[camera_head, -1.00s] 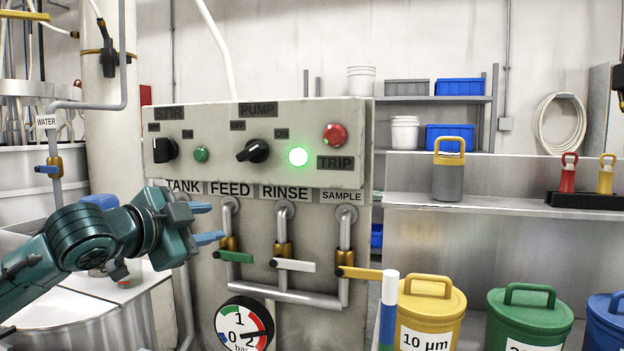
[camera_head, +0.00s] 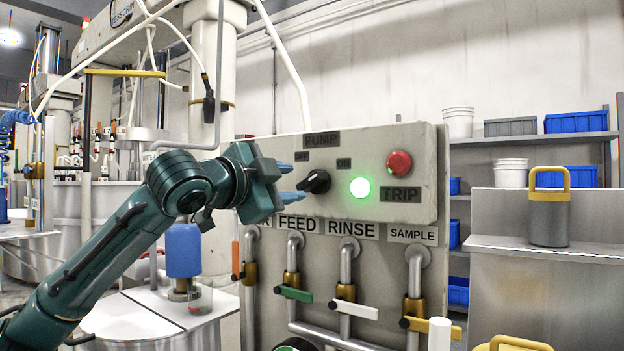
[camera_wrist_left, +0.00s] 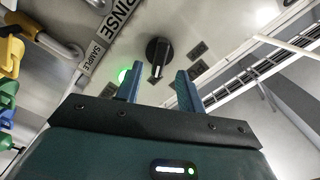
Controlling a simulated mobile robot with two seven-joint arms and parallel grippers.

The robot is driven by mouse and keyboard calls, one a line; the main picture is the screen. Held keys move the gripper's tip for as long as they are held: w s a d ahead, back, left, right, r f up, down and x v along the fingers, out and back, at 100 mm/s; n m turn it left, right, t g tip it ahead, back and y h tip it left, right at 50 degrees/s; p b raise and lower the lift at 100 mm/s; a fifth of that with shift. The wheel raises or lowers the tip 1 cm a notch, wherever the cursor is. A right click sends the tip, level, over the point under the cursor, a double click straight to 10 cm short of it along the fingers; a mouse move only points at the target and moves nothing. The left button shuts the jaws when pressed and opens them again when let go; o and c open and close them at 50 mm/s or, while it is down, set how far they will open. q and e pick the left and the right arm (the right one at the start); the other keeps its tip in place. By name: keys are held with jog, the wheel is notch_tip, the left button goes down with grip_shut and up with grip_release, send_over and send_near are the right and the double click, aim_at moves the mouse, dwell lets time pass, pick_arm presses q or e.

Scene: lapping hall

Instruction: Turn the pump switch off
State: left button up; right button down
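The pump switch (camera_head: 315,182) is a black rotary knob on the grey panel, under the PUMP label (camera_head: 322,141). Its grip slants from upper right to lower left. A small OFF label (camera_head: 301,156) sits at its upper left and an ON label (camera_head: 343,164) at its upper right. A green lamp (camera_head: 360,187) beside it is lit. My left gripper (camera_head: 290,182) is open and empty, its blue fingers just left of the knob. In the left wrist view the knob (camera_wrist_left: 158,50) appears beyond and between the parted fingertips (camera_wrist_left: 160,76). My right gripper is out of view.
A red TRIP button (camera_head: 399,163) is right of the lamp. Below the panel are pipes with green (camera_head: 295,294), white (camera_head: 353,309) and yellow (camera_head: 432,328) valve handles. Shelves with bins (camera_head: 580,122) are at right.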

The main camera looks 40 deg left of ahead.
aim_at(306, 182)
pick_arm(q)
jog(key=w, duration=0.7)
jog(key=shift+a, duration=0.35)
jog(key=shift+s, duration=0.1)
grip_shut()
